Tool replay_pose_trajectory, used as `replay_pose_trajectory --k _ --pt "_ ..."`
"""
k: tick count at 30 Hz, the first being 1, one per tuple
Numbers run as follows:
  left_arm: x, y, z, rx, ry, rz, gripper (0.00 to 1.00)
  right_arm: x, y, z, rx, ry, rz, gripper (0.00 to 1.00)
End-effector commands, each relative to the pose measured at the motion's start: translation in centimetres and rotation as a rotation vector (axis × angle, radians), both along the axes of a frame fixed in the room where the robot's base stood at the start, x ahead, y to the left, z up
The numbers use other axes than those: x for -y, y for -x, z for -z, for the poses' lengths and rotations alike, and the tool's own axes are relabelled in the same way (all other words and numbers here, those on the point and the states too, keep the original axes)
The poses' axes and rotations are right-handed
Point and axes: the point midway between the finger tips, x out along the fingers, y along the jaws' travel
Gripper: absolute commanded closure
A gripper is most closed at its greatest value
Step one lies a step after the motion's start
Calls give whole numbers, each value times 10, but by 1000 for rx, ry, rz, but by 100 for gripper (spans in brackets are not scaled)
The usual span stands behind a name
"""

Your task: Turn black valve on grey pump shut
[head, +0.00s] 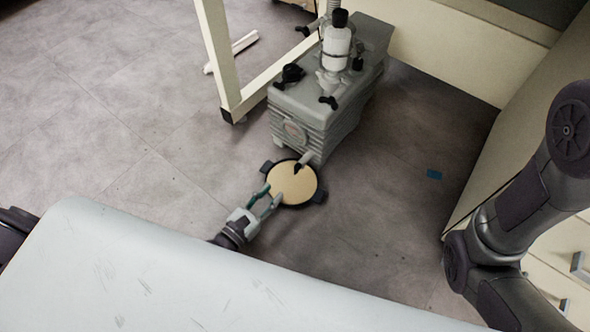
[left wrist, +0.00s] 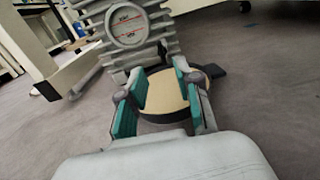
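The grey pump (head: 318,112) stands on the floor; its ribbed front with a round gauge also shows in the left wrist view (left wrist: 125,25). A spout with a small black valve handle (head: 298,167) sticks out low at its front, above a tan round pan with a black rim (head: 300,187). Black knobs (head: 292,73) and (head: 328,102) sit on its top. I cannot tell which black part is the task's valve. My left gripper (head: 273,192) is open and empty beside the pan, fingers towards the pump. In the left wrist view its fingers (left wrist: 160,80) are apart. My right gripper is out of view.
A white bottle with a black cap (head: 337,42) stands on the pump. A cream frame leg (head: 218,60) is left of the pump, and a cream cabinet (head: 535,120) is at right. A pale surface (head: 150,270) fills the foreground.

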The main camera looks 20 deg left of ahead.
Motion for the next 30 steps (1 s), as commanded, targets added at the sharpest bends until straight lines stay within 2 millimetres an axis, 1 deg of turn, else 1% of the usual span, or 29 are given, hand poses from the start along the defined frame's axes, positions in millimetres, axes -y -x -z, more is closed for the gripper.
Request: replay_pose_trajectory --k 1,6,9,13,19,27,28,30 --pt "5 -13 3 6 1 0 67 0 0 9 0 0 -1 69" --pt "18 -47 3 6 0 1 67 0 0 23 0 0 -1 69" --pt "24 -65 2 7 -1 1 67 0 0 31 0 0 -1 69" --pt "30 -83 1 6 -1 1 67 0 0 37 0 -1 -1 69" --pt "34 -95 0 4 -3 1 67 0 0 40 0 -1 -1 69" --pt "35 -96 -1 3 -3 1 67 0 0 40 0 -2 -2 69" --pt "35 -96 -1 3 -3 1 70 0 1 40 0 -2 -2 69" --pt "35 -96 -1 3 -3 1 82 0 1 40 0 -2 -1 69"
